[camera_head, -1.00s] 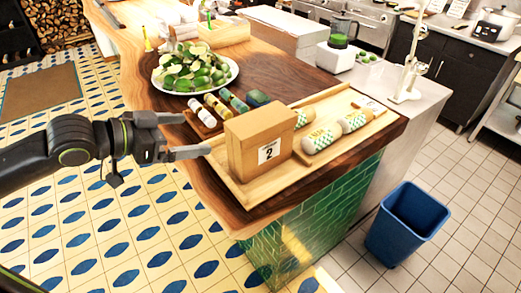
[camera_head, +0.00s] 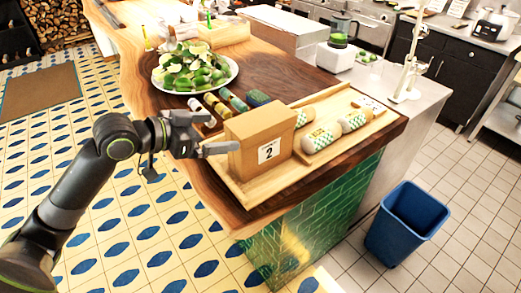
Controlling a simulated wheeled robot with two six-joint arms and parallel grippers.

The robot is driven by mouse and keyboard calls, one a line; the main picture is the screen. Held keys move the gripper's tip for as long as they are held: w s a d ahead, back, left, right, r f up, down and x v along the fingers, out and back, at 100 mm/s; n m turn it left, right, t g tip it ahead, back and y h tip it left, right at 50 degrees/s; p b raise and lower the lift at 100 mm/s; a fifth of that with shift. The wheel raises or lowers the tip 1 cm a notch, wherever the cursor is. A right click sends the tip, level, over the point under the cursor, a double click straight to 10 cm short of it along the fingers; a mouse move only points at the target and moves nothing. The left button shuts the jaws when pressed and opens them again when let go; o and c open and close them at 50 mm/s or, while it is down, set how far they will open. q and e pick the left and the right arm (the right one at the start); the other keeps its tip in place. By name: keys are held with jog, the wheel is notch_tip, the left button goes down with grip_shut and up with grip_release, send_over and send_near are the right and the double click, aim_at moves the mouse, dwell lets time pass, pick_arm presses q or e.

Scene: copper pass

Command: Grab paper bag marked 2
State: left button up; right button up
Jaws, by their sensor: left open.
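The brown paper bag marked 2 (camera_head: 251,153) stands upright on a wooden tray (camera_head: 247,196) at the near end of the counter. Its white label with a black 2 faces me. My left gripper (camera_head: 216,132) is open at the left side of the bag. Its nearer finger reaches the bag's front left edge, and its other finger is farther back, near the bag's far left side. I cannot tell whether either finger touches the bag. My right gripper is not in view.
Wrapped rolls (camera_head: 320,137) lie on the tray right of the bag. Small bottles (camera_head: 217,106) and a dark green item (camera_head: 257,98) stand close behind it. A plate of limes (camera_head: 195,72) is farther back. A blue bin (camera_head: 405,225) stands on the floor at right.

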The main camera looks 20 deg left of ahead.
aim_at(240, 128)
pick_arm(q)
jog(key=shift+p+x, duration=0.55)
jog(key=shift+x, duration=1.9)
jog(key=shift+w+d+f+p, duration=0.15)
jog(key=shift+w+d+p, duration=0.15)
jog(key=shift+w+p, duration=0.15)
jog(key=p+x, duration=0.1)
jog(key=x, duration=0.2)
jog(key=shift+w+a, duration=0.1)
jog(key=shift+w, duration=0.05)
jog(key=shift+w+d+f, duration=0.3)
jog(key=shift+w, duration=0.05)
jog(key=shift+a, duration=0.1)
jog(key=c, duration=1.3)
